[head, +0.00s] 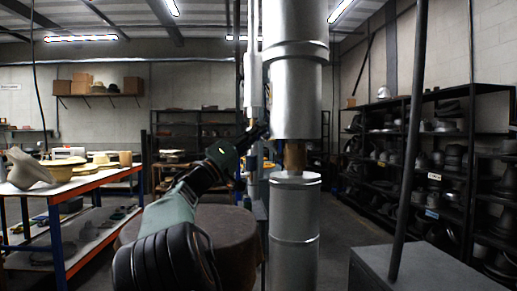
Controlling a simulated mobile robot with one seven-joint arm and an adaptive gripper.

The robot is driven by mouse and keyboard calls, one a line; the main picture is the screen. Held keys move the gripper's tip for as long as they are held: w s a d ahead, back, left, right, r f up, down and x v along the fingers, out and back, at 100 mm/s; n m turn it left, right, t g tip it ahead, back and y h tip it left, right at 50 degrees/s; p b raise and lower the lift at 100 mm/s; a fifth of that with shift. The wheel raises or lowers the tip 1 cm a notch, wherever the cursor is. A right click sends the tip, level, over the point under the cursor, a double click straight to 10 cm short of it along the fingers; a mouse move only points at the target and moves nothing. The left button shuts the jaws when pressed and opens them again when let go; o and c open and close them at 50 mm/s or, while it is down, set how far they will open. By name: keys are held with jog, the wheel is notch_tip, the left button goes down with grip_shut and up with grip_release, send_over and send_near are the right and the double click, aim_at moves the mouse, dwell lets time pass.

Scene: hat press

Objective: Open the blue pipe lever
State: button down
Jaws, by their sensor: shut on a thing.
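My green and black arm reaches from the bottom left up to the pipes in the middle of the head view. My gripper (259,133) is small and dark there, shut at the thin vertical pipe (254,60) just left of the big silver column. Small blue parts of the pipe lever (268,165) show just below and beside the gripper. The gripper and the pipes hide most of the lever, so its angle cannot be told.
The silver press column (296,95) stands right beside the gripper, above a lower silver cylinder (294,220). A brown round table (235,235) is below my arm. A hat workbench (75,185) stands left, dark shelves (430,150) right, and a grey box (425,270) front right.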

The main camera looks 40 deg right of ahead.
jog(key=shift+s+a+r+m+g+h+b, duration=0.15)
jog(key=shift+s+m+g+h+b, duration=0.1)
jog(key=shift+m+g+b, duration=0.4)
jog(key=shift+s+a+r+m+g+h+b, duration=0.2)
jog(key=shift+m+g+b, duration=0.2)
jog(key=shift+m, duration=0.45)
jog(key=c, duration=1.9)
grip_release()
jog(key=shift+c, duration=0.2)
jog(key=shift+d+r+p, duration=0.1)
jog(key=shift+p, duration=0.3)
